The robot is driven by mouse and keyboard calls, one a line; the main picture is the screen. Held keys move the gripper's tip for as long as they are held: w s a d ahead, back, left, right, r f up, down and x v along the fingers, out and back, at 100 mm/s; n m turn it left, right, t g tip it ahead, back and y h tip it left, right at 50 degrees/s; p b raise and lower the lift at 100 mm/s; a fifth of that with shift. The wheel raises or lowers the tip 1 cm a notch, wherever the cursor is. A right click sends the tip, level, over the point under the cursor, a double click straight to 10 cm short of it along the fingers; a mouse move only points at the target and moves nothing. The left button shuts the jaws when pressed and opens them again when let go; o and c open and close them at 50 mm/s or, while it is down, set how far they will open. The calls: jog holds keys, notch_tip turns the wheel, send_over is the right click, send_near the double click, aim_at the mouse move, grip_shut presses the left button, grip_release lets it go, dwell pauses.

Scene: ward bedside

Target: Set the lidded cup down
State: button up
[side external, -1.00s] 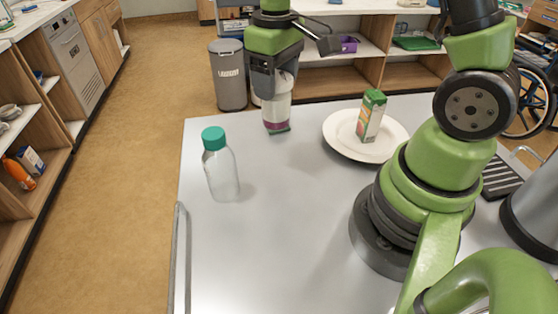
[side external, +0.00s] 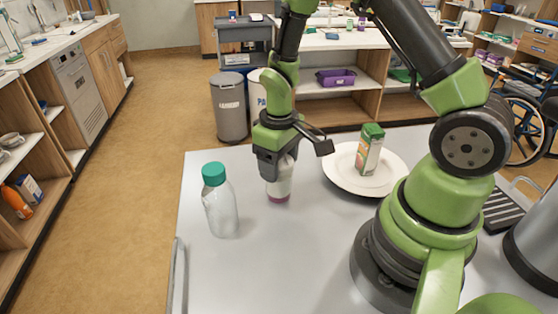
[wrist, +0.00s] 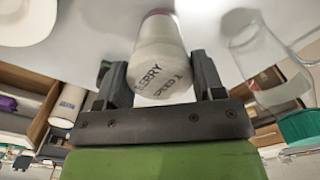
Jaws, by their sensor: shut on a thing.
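The cup (side external: 279,186) is white with a purple band at its lower end. It hangs roughly upright below my gripper (side external: 276,170), near the table's far left part, between a clear bottle and a plate. My gripper points down and is shut on the cup. In the wrist view, my gripper (wrist: 160,82) has a finger on each side of the cup (wrist: 160,55), whose near end bears dark print. I cannot tell whether its base touches the grey table (side external: 285,260). I cannot make out a separate lid.
The clear bottle (side external: 221,212) with a green cap stands left of the cup. A white plate (side external: 340,178) bearing a juice carton (side external: 369,152) is to the right. My base stands farther right. The table front of the cup is clear. A dark slatted mat (side external: 503,212) lies far right.

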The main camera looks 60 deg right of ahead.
jog(key=o, duration=1.1)
jog(key=shift+f, duration=0.15)
jog(key=shift+c, duration=0.2)
notch_tip(320, 180, up, 12)
jog(key=s+a+r+m+t+y, duration=0.2)
jog(key=s+a+r+m+t, duration=0.2)
jog(key=s+r, duration=0.8)
jog(key=shift+s+a+t, duration=0.45)
jog(key=shift+a+t, duration=0.55)
jog(key=shift+t, duration=0.6)
jog(key=shift+r, duration=0.1)
